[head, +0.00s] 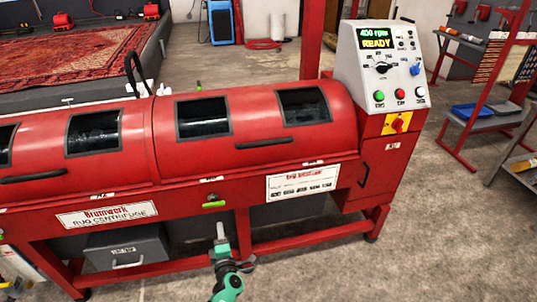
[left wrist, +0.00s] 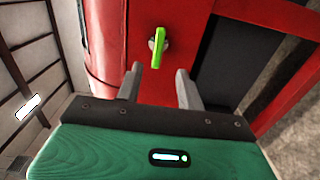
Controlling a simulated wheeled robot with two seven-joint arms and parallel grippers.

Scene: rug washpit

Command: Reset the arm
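My left arm comes up from the bottom of the head view in green and grey. Its gripper (head: 221,232) points at the front of the red rug centrifuge (head: 230,160), just below a small green handle (head: 214,204). In the left wrist view the two grey fingers of the left gripper (left wrist: 162,82) stand apart with nothing between them. The green handle (left wrist: 158,47) shows beyond the fingertips, on a round metal mount on the red front, apart from them. My right gripper is not in view.
The control panel (head: 384,62) reads "400 rpm READY". A grey drawer box (head: 127,247) sits under the centrifuge at the left. A red rack (head: 490,95) with blue trays stands at the right. A patterned rug (head: 70,52) lies behind. The floor at the front right is clear.

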